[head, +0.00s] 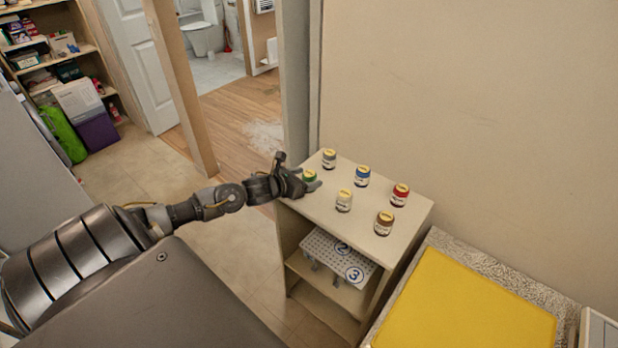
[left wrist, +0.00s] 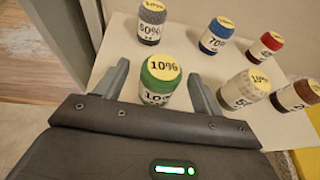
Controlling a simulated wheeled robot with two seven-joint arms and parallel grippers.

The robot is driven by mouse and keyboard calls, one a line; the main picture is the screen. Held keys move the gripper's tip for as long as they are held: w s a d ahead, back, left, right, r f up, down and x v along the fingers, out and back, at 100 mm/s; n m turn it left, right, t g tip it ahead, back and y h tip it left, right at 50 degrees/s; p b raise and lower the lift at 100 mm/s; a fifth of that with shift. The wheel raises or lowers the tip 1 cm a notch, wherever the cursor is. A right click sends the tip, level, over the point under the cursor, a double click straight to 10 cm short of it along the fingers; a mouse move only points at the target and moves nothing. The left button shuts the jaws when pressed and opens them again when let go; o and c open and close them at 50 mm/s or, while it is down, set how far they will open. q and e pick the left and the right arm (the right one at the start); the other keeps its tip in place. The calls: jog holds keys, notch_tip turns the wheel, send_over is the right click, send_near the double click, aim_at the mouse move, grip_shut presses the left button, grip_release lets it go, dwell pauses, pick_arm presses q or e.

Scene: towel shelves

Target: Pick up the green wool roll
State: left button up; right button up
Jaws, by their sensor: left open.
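The green wool roll (head: 309,177) stands upright at the left edge of the small shelf's top, partly hidden by my left gripper (head: 303,185). In the left wrist view the green roll (left wrist: 160,80) has a yellow lid marked 10% and a white label. My left gripper (left wrist: 158,77) is open, with one finger on each side of the roll. Gaps show between the fingers and the roll. My right gripper is not in view.
On the shelf top (head: 330,205) stand a grey roll (head: 329,159), a blue roll (head: 362,176), a red roll (head: 400,195), a cream roll (head: 344,201) and a brown roll (head: 384,223). A perforated white rack (head: 325,250) sits below. A yellow surface (head: 465,305) lies at right.

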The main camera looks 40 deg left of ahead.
aim_at(313, 175)
pick_arm(q)
jog(key=p+x, duration=0.1)
jog(key=x, duration=0.2)
jog(key=shift+w+d, duration=0.1)
jog(key=shift+w, duration=0.25)
jog(key=c, duration=1.1)
